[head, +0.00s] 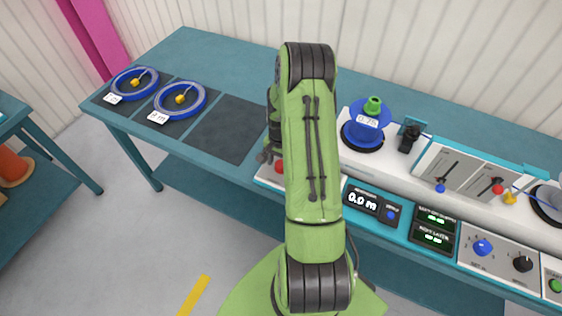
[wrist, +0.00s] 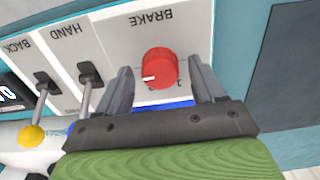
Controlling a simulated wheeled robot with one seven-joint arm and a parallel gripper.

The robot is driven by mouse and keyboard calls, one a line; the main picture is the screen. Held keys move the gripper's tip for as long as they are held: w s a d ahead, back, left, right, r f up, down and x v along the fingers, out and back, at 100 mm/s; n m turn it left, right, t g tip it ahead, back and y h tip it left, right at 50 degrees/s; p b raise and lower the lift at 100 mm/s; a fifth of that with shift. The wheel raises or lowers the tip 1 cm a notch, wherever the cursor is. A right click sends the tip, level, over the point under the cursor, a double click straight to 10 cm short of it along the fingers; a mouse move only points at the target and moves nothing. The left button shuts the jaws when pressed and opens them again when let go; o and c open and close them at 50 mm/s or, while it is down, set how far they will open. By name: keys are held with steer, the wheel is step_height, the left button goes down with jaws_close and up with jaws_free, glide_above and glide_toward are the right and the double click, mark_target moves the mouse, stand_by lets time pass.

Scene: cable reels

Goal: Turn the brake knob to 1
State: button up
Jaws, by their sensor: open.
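The red brake knob (wrist: 160,66) sits on a white panel under the word BRAKE, which shows upside down in the wrist view. Its white pointer line points to the left in that view. Small scale marks beside the knob are too unclear to read. My gripper (wrist: 160,76) is open, with one finger on each side of the knob and a visible gap to it. In the head view a bit of the red knob (head: 281,167) shows at the left edge of my arm, which hides most of the gripper.
Beside the brake are two levers marked HAND (wrist: 89,75) and BACK (wrist: 47,82). On the teal bench (head: 190,48) stand two blue cable rings (head: 116,83) at the left, a blue reel (head: 358,136), a 0.0 m display (head: 362,199) and a blue knob (head: 483,247).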

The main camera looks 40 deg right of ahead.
steer(key=c, duration=1.1)
steer(key=shift+o, duration=0.2)
steer(key=n+b, duration=0.2)
steer(key=n, duration=0.4)
steer(key=shift+b, duration=0.35)
steer(key=n+b, duration=0.2)
steer(key=n, duration=0.4)
steer(key=n+b, duration=0.1)
steer(key=n, duration=0.4)
steer(key=shift+n, duration=0.4)
steer(key=n+b, duration=0.1)
steer(key=n, duration=0.5)
